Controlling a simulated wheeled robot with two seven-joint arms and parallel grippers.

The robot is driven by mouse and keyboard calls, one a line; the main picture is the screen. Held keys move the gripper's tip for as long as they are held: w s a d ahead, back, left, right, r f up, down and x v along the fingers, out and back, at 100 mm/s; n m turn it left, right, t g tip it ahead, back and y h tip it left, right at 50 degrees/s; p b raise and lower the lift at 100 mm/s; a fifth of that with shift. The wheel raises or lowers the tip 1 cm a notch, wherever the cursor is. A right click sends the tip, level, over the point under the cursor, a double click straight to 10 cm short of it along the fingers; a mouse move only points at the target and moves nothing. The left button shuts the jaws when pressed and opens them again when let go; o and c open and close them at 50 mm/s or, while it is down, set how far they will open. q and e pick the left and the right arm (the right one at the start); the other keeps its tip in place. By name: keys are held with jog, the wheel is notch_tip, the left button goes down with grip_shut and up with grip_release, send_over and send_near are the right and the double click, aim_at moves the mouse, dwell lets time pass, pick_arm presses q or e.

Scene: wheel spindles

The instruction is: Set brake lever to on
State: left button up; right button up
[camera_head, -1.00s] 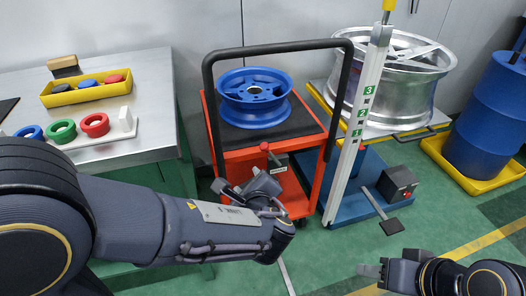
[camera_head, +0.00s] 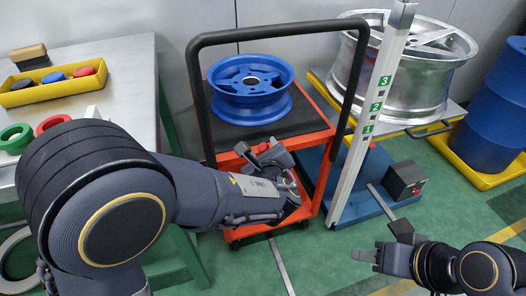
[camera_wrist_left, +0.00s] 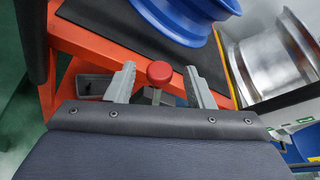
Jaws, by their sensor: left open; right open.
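The brake lever's red knob (camera_wrist_left: 160,72) sits on a short metal stem at the front of the orange cart (camera_wrist_left: 85,43). In the left wrist view it lies between the two grey fingers of my left gripper (camera_wrist_left: 158,85), with a gap on each side. In the head view my left gripper (camera_head: 262,150) is at the cart's front, just below its black top, and largely hides the lever. The fingers are open. Whether the lever is on or off cannot be told. My right gripper (camera_head: 365,255) is open and empty above the floor at lower right.
A blue wheel (camera_head: 250,88) lies on the cart's black top, framed by a black handle bar (camera_head: 200,110). A metal table (camera_head: 132,62) is at left.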

pick_arm(q)
jog(key=shift+w+f, duration=0.15)
jog(key=shift+w, duration=0.35)
jog(key=shift+c, duration=0.5)
grip_shut()
